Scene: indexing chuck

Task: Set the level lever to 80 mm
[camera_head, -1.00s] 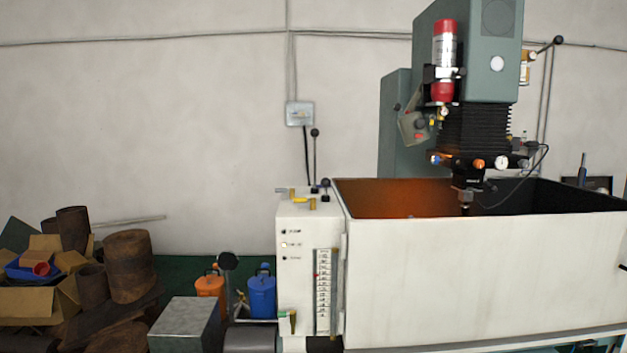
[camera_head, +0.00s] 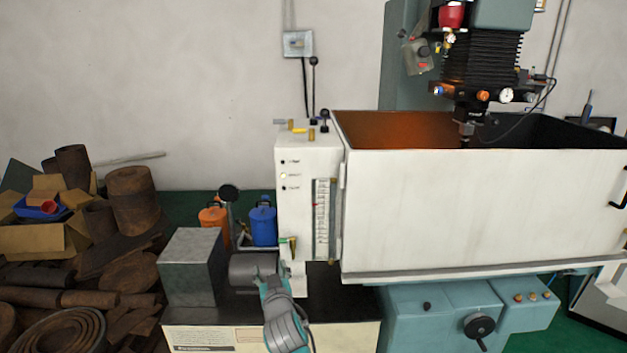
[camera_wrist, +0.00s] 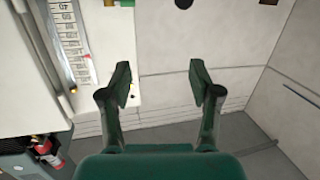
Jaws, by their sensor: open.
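A white cabinet (camera_head: 306,165) carries an upright scale strip (camera_head: 321,220) with dark marks and a small red mark on its left edge, in the upper part. Part of the scale (camera_wrist: 66,35) shows at the upper left of the wrist view, with figures including 40. I cannot clearly make out which part is the level lever. A yellow-green handle (camera_head: 291,245) sits at the cabinet's lower left edge. My gripper (camera_wrist: 160,83) is open and empty. Its two dark green fingers stand apart before a white panel, right of the scale. In the head view only my arm shows clearly.
Levers with knobs (camera_head: 312,128) stand on the cabinet top. A large white tank (camera_head: 480,205) adjoins on the right. A grey metal box (camera_head: 190,266), a blue can (camera_head: 263,224) and an orange can (camera_head: 214,220) stand to the left. Rusty scrap lies farther left.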

